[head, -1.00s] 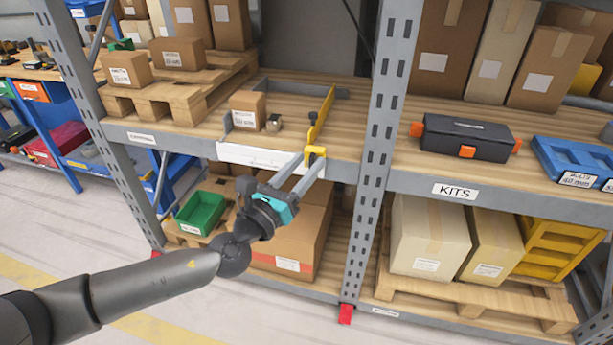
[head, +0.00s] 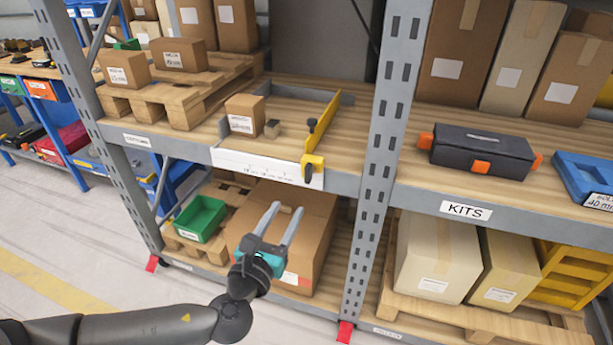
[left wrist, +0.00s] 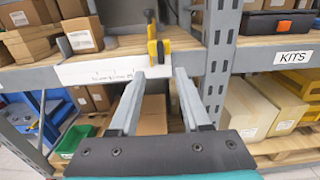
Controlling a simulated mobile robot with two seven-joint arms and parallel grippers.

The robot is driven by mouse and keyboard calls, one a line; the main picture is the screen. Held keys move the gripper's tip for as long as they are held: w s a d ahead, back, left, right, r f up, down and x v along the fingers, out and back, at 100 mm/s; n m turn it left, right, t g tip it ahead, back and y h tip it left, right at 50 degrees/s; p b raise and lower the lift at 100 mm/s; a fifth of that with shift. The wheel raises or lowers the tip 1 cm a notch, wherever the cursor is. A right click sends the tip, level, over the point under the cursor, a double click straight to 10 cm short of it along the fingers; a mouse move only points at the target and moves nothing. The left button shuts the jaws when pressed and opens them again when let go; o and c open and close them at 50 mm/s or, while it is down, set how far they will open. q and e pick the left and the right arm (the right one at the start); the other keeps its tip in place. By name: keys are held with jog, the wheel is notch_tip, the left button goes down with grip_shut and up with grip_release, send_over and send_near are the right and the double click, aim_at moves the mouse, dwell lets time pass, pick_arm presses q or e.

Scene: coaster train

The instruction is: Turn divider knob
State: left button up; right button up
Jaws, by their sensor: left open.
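The yellow divider (head: 322,125) stands on the shelf at the right side of a grey tray-like frame with a white front strip (head: 262,168). A black knob (head: 308,171) sits on the yellow block at the divider's front end, and it also shows in the left wrist view (left wrist: 161,50). My left gripper (head: 283,215) is open and empty, below and in front of the shelf edge, apart from the divider. In the left wrist view its fingers (left wrist: 157,75) point toward the divider's front end. My right gripper is not in view.
A grey upright post (head: 383,150) rises right of the divider. A black case (head: 482,152) sits on the right shelf. A large carton (head: 310,230) is below.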

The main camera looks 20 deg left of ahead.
pick_arm(q)
jog(key=b, duration=0.1)
send_near(306, 175)
jog(key=w, duration=0.3)
jog(key=w+b, duration=0.1)
jog(key=w, duration=0.2)
jog(key=shift+d, duration=0.15)
jog(key=shift+w, duration=0.95)
jog(key=shift+w+d+b, duration=0.1)
jog(key=shift+w+b, duration=0.3)
jog(key=shift+w, duration=0.35)
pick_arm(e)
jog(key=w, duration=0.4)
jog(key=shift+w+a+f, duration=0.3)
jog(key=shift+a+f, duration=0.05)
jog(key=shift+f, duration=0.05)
pick_arm(q)
jog(key=shift+c, duration=0.3)
grip_shut()
